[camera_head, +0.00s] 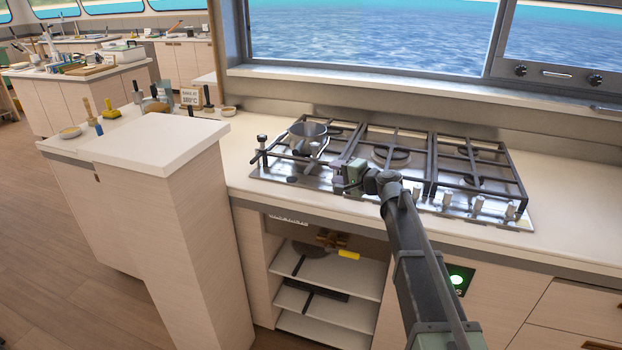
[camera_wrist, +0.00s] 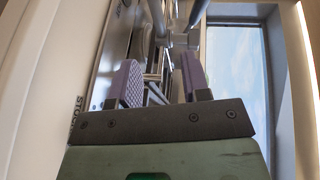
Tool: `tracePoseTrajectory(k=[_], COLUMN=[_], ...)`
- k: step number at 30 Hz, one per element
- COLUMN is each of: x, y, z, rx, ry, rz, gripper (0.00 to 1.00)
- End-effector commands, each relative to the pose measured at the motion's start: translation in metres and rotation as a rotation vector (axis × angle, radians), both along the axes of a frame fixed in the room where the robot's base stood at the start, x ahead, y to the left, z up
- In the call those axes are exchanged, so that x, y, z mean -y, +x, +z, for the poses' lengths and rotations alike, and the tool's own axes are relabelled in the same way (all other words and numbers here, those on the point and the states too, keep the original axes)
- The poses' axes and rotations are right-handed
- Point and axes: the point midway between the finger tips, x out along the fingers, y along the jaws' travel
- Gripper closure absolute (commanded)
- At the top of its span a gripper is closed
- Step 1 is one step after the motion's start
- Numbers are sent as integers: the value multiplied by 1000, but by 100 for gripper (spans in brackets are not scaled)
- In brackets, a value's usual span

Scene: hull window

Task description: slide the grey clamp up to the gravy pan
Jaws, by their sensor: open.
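A grey metal pan (camera_head: 307,132) sits on the left burner of the hob (camera_head: 292,180), behind a thin front rail. A dark upright fitting with a round knob (camera_head: 262,139) stands at the hob's left edge, left of the pan. It may be the grey clamp; I cannot be sure. My gripper (camera_head: 339,178) is at the front of the hob, right of and nearer than the pan. In the wrist view my gripper (camera_wrist: 160,82) is open, its purple pads apart. Grey metal parts (camera_wrist: 183,40) show beyond and between them; I cannot tell contact.
Black pan supports (camera_head: 402,140) span the hob, and knobs (camera_head: 478,204) line its front right. A tall pale block (camera_head: 170,140) stands to the left. Open shelves (camera_head: 325,285) lie below. The counter right of the hob (camera_head: 570,215) is clear. The word STOCK shows in the wrist view.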

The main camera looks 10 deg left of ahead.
Motion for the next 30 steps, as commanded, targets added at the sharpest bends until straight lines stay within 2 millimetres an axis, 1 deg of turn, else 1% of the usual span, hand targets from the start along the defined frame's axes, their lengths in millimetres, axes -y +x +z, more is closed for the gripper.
tracePoseTrajectory(k=[2, 5, 8, 12, 15, 18, 22, 28, 30], x=[-1, -9, -25, -53, -71, -82, -89, -89, -89], y=[1, 7, 18, 38, 49, 57, 60, 59, 59], z=[0, -2, -7, -14, -17, -19, -20, -19, -19], rx=[1, 0, 0, 0, 0, 0, 0, 0, 0], ry=[-3, -4, -5, -6, -6, -6, -6, -6, -6], rz=[1, 2, 5, 5, 5, 3, 3, 3, 3], gripper=[57, 57, 57, 57, 57, 57, 57, 57, 68])
